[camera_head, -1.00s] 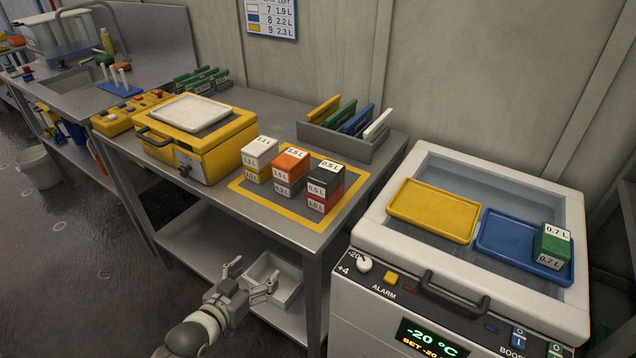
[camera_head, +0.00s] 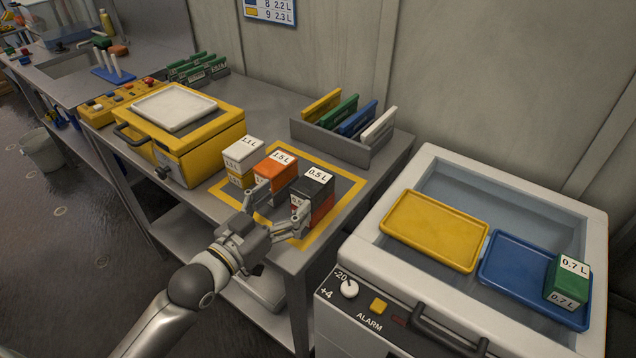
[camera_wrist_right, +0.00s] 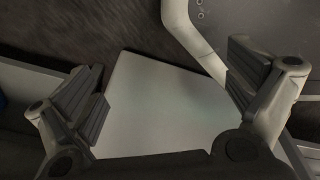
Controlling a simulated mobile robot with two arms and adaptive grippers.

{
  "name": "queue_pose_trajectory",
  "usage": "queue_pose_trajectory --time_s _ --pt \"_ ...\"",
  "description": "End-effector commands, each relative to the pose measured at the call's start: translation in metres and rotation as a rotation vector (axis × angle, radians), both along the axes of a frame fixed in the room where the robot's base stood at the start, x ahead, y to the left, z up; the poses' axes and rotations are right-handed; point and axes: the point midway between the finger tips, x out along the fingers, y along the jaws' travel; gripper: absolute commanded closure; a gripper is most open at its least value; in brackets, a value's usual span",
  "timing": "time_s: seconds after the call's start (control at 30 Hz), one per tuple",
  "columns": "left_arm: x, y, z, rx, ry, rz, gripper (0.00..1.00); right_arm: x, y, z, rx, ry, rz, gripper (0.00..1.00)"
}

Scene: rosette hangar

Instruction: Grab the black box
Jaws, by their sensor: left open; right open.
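The black box (camera_head: 324,190), labelled 0.5 L on its white top, sits on a red box (camera_head: 320,214) at the right of a group of stacked boxes on the table. My left gripper (camera_head: 280,207) is open and empty in front of the stacks. One finger is by the orange stack and the other overlaps the front of the black stack. I cannot tell whether it touches either. My right gripper (camera_wrist_right: 168,85) is open and empty in the right wrist view, above a pale flat surface.
An orange-topped stack (camera_head: 274,168) and a white-topped stack (camera_head: 241,154) stand beside it inside a yellow outline (camera_head: 322,238). A grey rack (camera_head: 340,146) is behind. A yellow machine (camera_head: 190,150) stands left, a white freezer (camera_head: 420,185) with trays right.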

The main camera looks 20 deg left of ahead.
Motion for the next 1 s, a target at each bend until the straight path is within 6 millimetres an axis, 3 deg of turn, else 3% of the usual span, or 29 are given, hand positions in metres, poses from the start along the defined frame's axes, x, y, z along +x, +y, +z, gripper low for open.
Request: queue_pose_trajectory --time_s 0.2,0.3,0.47,0.73,1.0 --pt "0.030 -0.010 0.001 0.000 -0.001 0.001 0.21 -0.037 0.006 0.003 0.006 0.051 -0.001 0.00" --pt "0.036 -0.013 0.001 0.000 0.000 0.000 0.21 -0.046 0.012 0.003 0.013 0.065 -0.001 0.00" --pt "0.047 -0.019 0.000 -0.001 0.000 0.001 0.21 -0.038 0.017 0.006 0.019 0.054 0.000 0.00" --pt "0.080 -0.036 -0.003 0.001 0.000 0.000 0.21 -0.019 0.017 0.014 0.019 0.024 0.001 0.00" --pt "0.084 -0.037 -0.005 0.001 0.001 0.000 0.21 -0.022 0.008 0.014 0.009 0.029 0.000 0.00"
